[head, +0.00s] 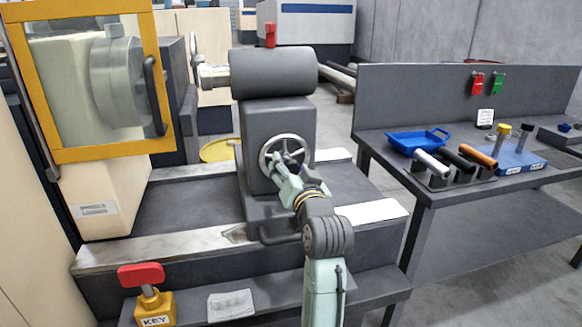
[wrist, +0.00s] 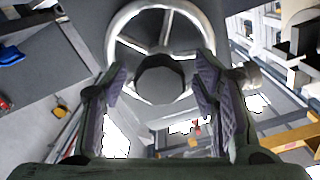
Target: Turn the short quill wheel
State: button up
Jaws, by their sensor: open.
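The spoked, light metal quill wheel (head: 264,150) is on the front of the grey tailstock (head: 262,122). In the wrist view its rim (wrist: 118,22) and spokes are in front of me. My gripper (head: 284,163) is at the wheel in the head view and covers part of it. In the wrist view my gripper (wrist: 160,90) is open, with one finger on each side of the dark round hub (wrist: 160,79). A gap shows beside the hub; I cannot tell whether either finger touches it. A small cylindrical knob (wrist: 252,75) is just right of the right finger.
A yellow-framed guard door (head: 158,95) is at left. A bench (head: 423,188) at right holds a blue tray (head: 405,141) and several rods. The lathe bed (head: 190,205) left of the tailstock is clear.

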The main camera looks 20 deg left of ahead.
jog(key=c, duration=1.2)
jog(key=shift+o, duration=0.2)
